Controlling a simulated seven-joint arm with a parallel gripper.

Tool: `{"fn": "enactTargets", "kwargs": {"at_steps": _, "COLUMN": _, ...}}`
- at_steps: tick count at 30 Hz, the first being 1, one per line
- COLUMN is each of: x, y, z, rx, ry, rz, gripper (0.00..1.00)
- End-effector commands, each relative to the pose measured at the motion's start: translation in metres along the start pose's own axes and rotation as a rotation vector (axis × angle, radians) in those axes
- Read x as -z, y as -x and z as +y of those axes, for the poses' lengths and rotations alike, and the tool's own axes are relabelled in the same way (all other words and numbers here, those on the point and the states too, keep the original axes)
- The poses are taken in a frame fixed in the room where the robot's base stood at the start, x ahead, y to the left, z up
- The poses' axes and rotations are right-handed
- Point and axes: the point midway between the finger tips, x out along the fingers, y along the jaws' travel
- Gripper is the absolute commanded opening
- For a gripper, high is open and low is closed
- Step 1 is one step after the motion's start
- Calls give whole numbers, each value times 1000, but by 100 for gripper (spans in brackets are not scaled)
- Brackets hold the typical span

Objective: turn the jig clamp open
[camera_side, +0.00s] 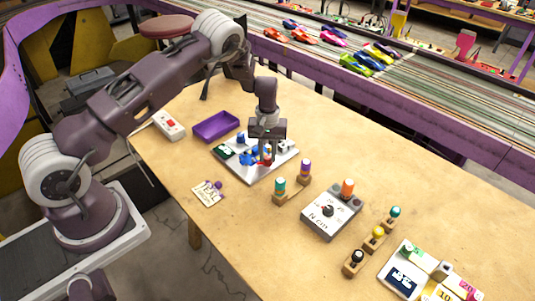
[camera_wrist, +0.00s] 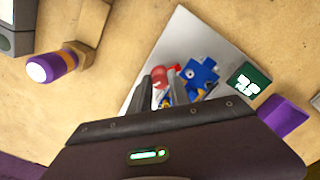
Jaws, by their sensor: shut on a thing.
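The jig is a pale grey plate (camera_side: 262,174) on the table, with blue blocks (camera_side: 247,158) and a dark green label on it. It also shows in the wrist view, with its plate (camera_wrist: 183,35), a blue block (camera_wrist: 203,71) and the green label (camera_wrist: 247,80). The red clamp part (camera_wrist: 161,76) shows at my fingertips on the plate. My gripper (camera_side: 266,161) points down over the jig and is shut on the red clamp part, also in the wrist view (camera_wrist: 164,86). My fingers hide part of it, so its exact angle is unclear.
A purple tray (camera_side: 216,126) and a white box with a red button (camera_side: 169,125) stand behind left. A small card (camera_side: 209,193) lies in front. A wooden holder with teal and purple-topped pegs (camera_side: 291,185) and a grey dial box (camera_side: 331,212) stand to the right.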

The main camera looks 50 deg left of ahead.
Motion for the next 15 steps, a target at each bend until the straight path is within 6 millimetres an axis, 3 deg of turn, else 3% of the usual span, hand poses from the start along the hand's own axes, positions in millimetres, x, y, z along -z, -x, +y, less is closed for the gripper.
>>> {"fn": "enactTargets", "kwargs": {"at_steps": 15, "x": 0, "y": 1, "z": 1, "rx": -1, "ry": 412, "rz": 1, "gripper": 0}}
